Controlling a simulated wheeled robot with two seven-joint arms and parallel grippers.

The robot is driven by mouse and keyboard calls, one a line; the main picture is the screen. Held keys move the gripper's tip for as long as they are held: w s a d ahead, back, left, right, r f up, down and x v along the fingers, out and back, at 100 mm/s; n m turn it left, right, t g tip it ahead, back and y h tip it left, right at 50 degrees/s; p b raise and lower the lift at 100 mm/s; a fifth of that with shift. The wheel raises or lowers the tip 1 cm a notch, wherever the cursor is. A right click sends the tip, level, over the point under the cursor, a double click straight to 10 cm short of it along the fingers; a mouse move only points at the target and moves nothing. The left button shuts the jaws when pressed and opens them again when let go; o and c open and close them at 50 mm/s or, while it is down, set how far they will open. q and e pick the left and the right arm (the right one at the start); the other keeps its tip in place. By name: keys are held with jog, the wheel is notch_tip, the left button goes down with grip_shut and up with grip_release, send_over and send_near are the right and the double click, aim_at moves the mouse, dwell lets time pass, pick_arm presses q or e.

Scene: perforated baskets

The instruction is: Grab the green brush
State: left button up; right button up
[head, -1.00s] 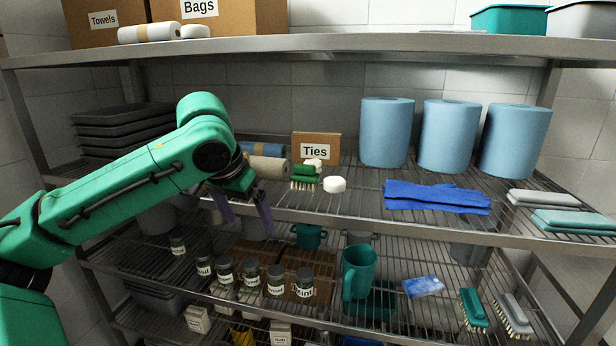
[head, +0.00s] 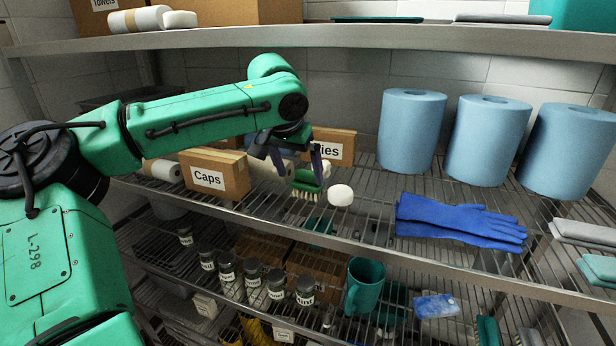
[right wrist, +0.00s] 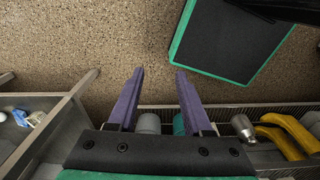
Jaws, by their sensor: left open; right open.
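The green brush (head: 306,185) with pale bristles sits on the middle wire shelf, beside a round white piece (head: 340,195) on its right. My left gripper (head: 297,170) is open, its purple fingers pointing down just above and in front of the brush, hiding part of it. I cannot tell whether the fingers touch it. My right gripper (right wrist: 158,75) is open and empty, seen in the right wrist view above a speckled floor, away from the brush.
A Caps box (head: 215,175) stands left of the brush and a Ties box (head: 334,146) behind it. Blue gloves (head: 460,220) and blue rolls (head: 411,130) are to the right. The upper shelf edge (head: 400,38) runs above my left arm.

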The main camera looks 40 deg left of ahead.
aim_at(307, 172)
pick_arm(q)
jog(key=w+p, duration=0.1)
jog(key=w+a+p, duration=0.1)
jog(key=w, duration=0.1)
jog(key=shift+w+r, duration=0.1)
jog(key=shift+w, duration=0.15)
jog(key=x, duration=0.2)
jog(key=shift+w+f, duration=0.1)
jog(key=shift+f, duration=0.55)
jog(key=shift+c, duration=0.3)
jog(key=c, duration=1)
pick_arm(e)
jog(key=w+r, duration=0.1)
jog(key=r, duration=0.1)
jog(key=shift+w+a+r, duration=0.3)
jog(key=shift+w, duration=0.1)
